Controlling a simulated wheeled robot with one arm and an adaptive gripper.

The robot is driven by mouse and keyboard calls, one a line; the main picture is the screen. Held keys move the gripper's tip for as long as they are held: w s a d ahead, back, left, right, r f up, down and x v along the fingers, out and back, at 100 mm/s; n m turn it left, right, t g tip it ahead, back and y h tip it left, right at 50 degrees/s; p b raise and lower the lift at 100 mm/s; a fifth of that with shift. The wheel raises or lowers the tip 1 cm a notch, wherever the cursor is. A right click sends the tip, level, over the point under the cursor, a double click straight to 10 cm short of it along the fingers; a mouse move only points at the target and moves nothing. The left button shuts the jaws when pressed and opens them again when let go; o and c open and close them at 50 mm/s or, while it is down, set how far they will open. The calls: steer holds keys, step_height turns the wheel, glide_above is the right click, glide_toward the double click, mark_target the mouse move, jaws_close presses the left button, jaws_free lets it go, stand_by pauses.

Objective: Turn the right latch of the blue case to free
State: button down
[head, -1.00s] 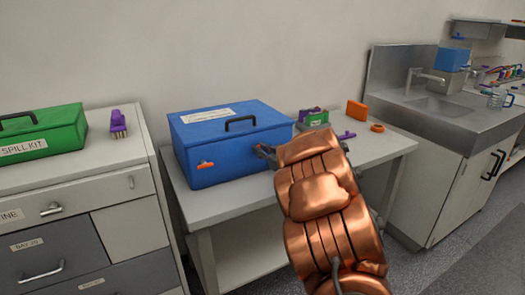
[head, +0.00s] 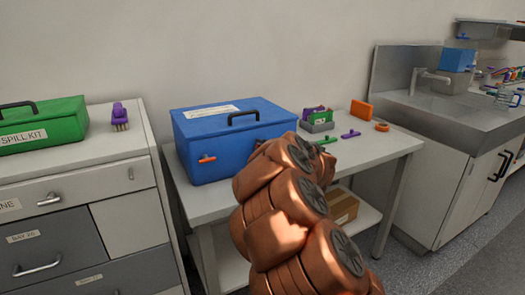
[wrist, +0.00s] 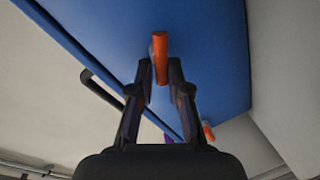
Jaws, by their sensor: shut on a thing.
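The blue case (head: 222,150) stands on the white table, its lid down and a black handle (head: 242,118) on top. Its left orange latch (head: 207,158) lies about level on the front. The right latch is hidden behind my copper arm in the head view. In the wrist view my gripper (wrist: 161,75) is shut on the orange right latch (wrist: 160,48), one finger on each side, against the blue case (wrist: 215,60). The left latch (wrist: 208,132) shows farther off there. My gripper's fingers are hidden in the head view.
Right of the case are a grey holder with coloured items (head: 318,122), a purple piece (head: 350,134), an orange block (head: 361,109) and an orange ring (head: 381,127). A drawer unit (head: 75,175) with a green spill kit (head: 40,127) stands at left, a steel sink at right.

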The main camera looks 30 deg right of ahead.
steer(key=shift+a+f+n+h+b, duration=0.1)
steer(key=shift+f+n+h+b, duration=0.25)
steer(key=shift+n+b, duration=0.55)
steer(key=shift+a+f+n+h+b, duration=0.15)
steer(key=shift+f+n+b, duration=0.3)
steer(key=shift+n, duration=0.75)
steer(key=shift+d, duration=0.1)
steer(key=c, duration=1.2)
jaws_free()
steer(key=shift+r, duration=0.2)
steer(key=shift+r, duration=0.1)
